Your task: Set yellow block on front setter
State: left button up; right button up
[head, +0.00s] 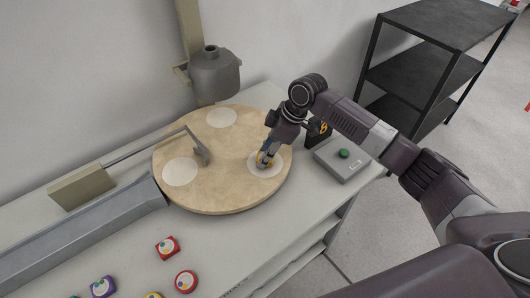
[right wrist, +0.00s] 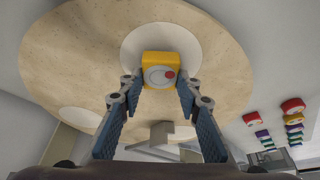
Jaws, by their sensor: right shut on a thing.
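The yellow block (right wrist: 160,70) has a pale round mark with a red dot on its face. My right gripper (right wrist: 160,90) has its two fingers closed on the block's sides. In the head view the right gripper (head: 266,157) points down at the right-hand white setter disc (head: 276,169) on the round beige turntable (head: 222,197), and only a little of the yellow block (head: 263,163) shows. In the right wrist view the block is over the white setter (right wrist: 137,47). I cannot tell whether it touches the disc. My left gripper is out of view.
Two other white setters, at the back (head: 222,118) and left (head: 181,172), are bare. A metal arm (head: 198,150) reaches over the turntable. A grey button box (head: 343,158) stands to the right. A red block (head: 167,248) and several others lie at the table's front.

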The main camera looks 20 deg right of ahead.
jog(key=shift+f, duration=0.35)
dwell(0.3)
jog(key=o, duration=1.3)
jog(key=v, duration=1.2)
jog(key=shift+s, duration=0.1)
